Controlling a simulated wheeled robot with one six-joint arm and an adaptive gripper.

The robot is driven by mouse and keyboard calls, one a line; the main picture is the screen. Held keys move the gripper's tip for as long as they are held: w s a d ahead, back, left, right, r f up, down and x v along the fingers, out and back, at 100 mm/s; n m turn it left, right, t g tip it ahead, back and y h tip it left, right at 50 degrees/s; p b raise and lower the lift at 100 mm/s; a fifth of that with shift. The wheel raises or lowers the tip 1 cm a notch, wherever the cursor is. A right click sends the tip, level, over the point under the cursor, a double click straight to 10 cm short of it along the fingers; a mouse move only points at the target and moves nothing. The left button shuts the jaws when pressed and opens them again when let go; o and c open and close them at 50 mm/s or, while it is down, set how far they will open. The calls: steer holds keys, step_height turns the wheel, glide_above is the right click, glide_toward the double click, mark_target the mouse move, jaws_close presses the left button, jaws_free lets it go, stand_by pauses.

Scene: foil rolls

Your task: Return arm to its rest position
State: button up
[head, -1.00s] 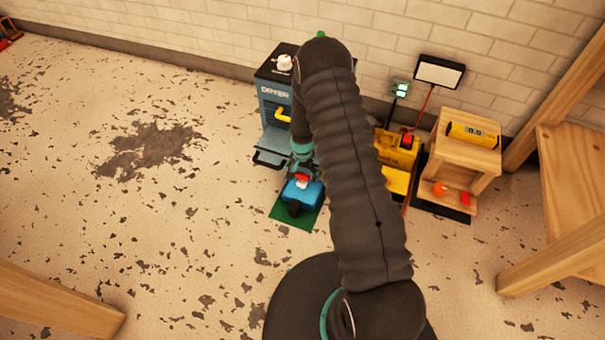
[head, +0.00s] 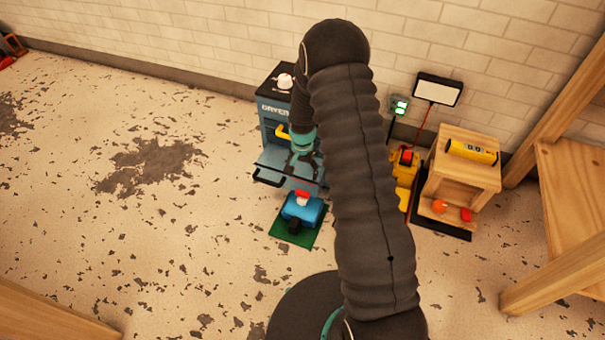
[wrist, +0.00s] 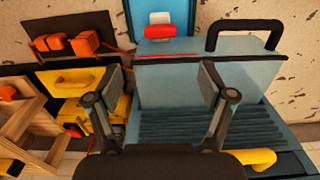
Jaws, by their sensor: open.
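My gripper (wrist: 160,95) is open and empty in the wrist view, its two fingers spread above the blue dryer's lowered door. In the head view my gripper (head: 307,165) hangs in front of the dryer (head: 273,122), partly hidden by my arm. A blue device with a red and white top (head: 301,209) sits on a green mat (head: 281,230) on the floor, apart from my gripper. Its red and white top also shows at the upper edge of the wrist view (wrist: 158,30).
A yellow machine (head: 402,180) stands right of my arm. Beside it is a wooden stand (head: 470,175) with a yellow roll (head: 471,151) on top. A panel on a pole (head: 438,90) is by the wall. A wooden table (head: 575,185) is at right.

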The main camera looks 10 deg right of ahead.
stand_by(0.5)
steer(key=s+r+n+g, duration=0.1)
steer(key=s+n+g, duration=0.15)
steer(key=s, duration=0.45)
steer(key=s+r+n+t, duration=0.1)
steer(key=s+r+t, duration=0.1)
steer(key=s+r, duration=0.6)
steer(key=s+a+r+n+t, duration=0.1)
steer(key=s+r, duration=0.7)
steer(key=r, duration=1)
steer(key=s+r+n+t, duration=0.3)
steer(key=s+r+t, duration=0.2)
steer(key=s+r, duration=0.4)
steer(key=shift+a+r, duration=0.3)
steer(key=shift+r, duration=1.95)
